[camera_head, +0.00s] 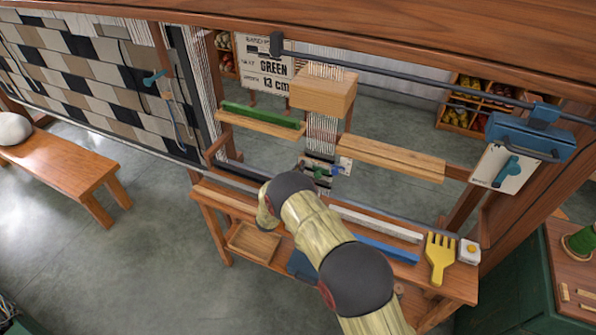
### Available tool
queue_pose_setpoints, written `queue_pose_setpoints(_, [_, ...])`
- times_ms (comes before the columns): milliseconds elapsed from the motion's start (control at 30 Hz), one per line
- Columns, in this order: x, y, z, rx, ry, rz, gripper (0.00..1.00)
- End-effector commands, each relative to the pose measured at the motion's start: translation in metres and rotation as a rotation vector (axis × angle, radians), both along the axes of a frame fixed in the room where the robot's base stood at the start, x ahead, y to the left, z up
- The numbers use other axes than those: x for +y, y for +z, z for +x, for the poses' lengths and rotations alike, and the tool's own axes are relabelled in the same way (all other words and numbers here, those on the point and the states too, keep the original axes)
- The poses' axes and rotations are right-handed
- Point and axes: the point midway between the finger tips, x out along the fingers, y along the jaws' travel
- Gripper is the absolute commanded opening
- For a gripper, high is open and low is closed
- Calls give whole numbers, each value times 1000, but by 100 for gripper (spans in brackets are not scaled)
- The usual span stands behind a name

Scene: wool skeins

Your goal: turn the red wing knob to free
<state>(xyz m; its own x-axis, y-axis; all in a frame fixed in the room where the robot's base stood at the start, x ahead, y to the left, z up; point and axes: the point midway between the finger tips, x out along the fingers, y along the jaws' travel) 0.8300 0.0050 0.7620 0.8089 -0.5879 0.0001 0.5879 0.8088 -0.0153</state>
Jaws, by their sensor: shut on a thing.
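My arm (307,225) reaches up from the lower right to the middle of the loom. Its far end bends down and away, and my gripper is hidden behind it. I cannot make out the red wing knob; it may be covered by my arm. Just above the arm's dark upper joint is a small fitting on the loom, with a green wing knob (320,173) and a blue wing knob (337,170). A small white tag (345,164) is beside the blue knob.
A blue clamp (524,135) is at right.

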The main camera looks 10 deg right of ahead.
Motion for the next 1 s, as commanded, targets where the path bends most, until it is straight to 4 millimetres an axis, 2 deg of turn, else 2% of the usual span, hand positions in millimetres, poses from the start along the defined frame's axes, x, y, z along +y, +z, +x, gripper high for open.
queue_pose_setpoints(133, [1, -2, -1, 4, 2, -1, 0])
queue_pose_setpoints(167, [1, -2, -1, 4, 2, -1, 8])
queue_pose_setpoints(467, [0, -1, 0, 1, 1, 0, 26])
queue_pose_setpoints(800, [2, 0, -2, 0, 1, 0, 26])
queue_pose_setpoints(1000, [18, -1, -22, 3, 3, 0, 26])
